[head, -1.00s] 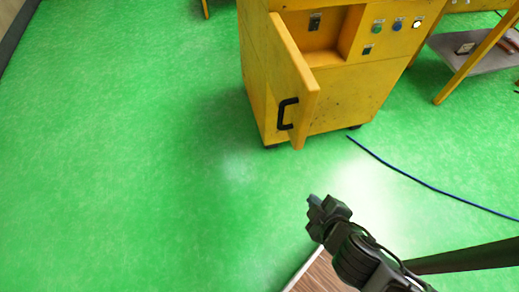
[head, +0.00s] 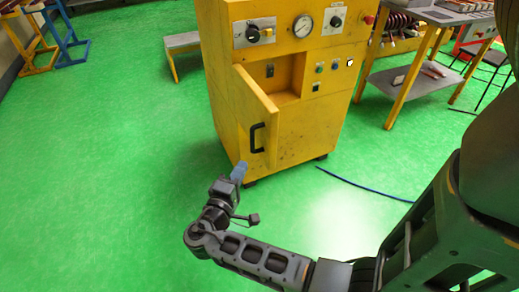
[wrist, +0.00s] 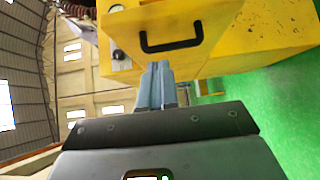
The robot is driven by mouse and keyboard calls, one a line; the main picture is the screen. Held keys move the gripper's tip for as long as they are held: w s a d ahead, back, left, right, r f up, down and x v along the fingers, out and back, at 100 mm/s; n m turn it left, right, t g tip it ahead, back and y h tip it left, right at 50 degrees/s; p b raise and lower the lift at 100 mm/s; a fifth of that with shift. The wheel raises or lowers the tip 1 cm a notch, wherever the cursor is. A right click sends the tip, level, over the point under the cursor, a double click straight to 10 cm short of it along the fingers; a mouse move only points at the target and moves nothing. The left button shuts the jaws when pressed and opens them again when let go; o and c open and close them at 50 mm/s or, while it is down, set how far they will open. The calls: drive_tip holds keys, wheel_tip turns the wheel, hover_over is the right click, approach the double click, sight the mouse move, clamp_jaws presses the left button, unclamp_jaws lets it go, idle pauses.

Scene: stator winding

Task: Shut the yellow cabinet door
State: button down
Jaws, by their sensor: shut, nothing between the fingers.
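The yellow cabinet (head: 312,120) stands on the green floor in the head view. Its yellow door (head: 256,112) hangs open, swung out toward me, with the recess behind it showing. A black handle (head: 257,137) is on the door's outer face. My gripper (head: 239,171) is shut and empty, just below and left of the door's lower edge in that view. In the wrist view my gripper (wrist: 160,68) points at the door (wrist: 190,22), its tips just below the black handle (wrist: 171,47). I cannot tell whether the tips touch the door.
A blue cable (head: 365,187) lies on the floor right of the cabinet. A workbench (head: 420,75) stands at the right, and a low bench (head: 182,42) behind at the left. The floor left of the cabinet is clear.

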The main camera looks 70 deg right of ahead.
drive_tip(key=shift+s+d+p, duration=0.4)
drive_tip(key=shift+s+d, duration=0.25)
drive_tip(key=shift+d, duration=1.1)
drive_tip(key=shift+s+d+p, duration=0.35)
drive_tip(key=shift+s+d, duration=0.25)
drive_tip(key=shift+d, duration=1.1)
drive_tip(key=shift+s+d+p, duration=0.4)
drive_tip(key=shift+s+d, duration=0.25)
drive_tip(key=shift+d, duration=1.1)
